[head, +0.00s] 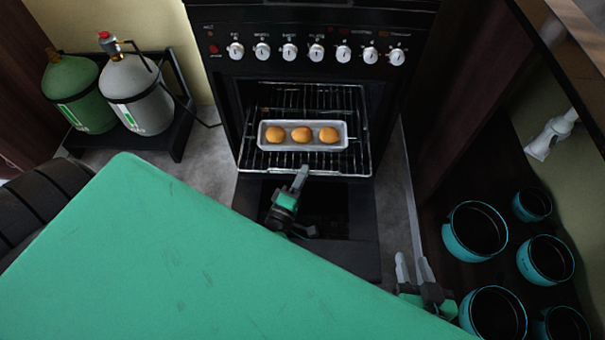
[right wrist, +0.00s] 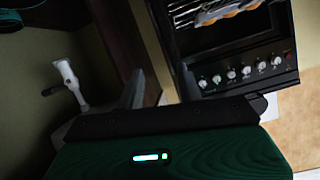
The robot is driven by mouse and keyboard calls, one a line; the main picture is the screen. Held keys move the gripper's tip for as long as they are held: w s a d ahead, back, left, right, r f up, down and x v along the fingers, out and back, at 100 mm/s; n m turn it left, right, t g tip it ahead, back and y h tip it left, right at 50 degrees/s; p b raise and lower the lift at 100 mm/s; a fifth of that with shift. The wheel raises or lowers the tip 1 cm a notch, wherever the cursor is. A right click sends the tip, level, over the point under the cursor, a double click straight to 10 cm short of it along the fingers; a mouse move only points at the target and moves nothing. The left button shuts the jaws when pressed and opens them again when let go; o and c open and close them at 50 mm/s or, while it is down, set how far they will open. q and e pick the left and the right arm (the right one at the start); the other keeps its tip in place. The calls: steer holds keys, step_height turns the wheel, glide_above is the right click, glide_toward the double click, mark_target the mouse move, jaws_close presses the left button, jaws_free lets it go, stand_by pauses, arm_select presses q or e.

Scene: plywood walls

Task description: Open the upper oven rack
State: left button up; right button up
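The oven (head: 300,48) stands open. Its upper rack (head: 358,152), a wire grid, sits out toward me and carries a grey baking tray (head: 264,140) with three round golden buns (head: 302,134). My left gripper (head: 301,174) is at the middle of the rack's front edge, its tips at or touching the front bar. Its fingers overlap in the head view, so their gap is hidden. My right gripper (head: 414,268) is open and empty, low and right of the oven. In the right wrist view its fingers (right wrist: 160,88) stand apart, with the oven beyond.
A large green surface (head: 200,260) fills the lower left, partly in front of the oven's lower part. Two gas cylinders (head: 137,92) stand left of the oven. Several teal pots (head: 474,230) sit on a dark shelf at right. A dark cabinet side flanks the oven's right.

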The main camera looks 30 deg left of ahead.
arm_select(q)
steer(key=s+f, duration=0.2)
steer(key=s, duration=1.1)
steer(key=shift+s+d+f+p, duration=0.25)
steer(key=shift+d+p, duration=0.05)
steer(key=shift+d, duration=0.05)
arm_select(e)
steer(key=shift+d+f+g+h, duration=0.15)
steer(key=shift+d+g+h, duration=0.2)
steer(key=shift+d, duration=0.2)
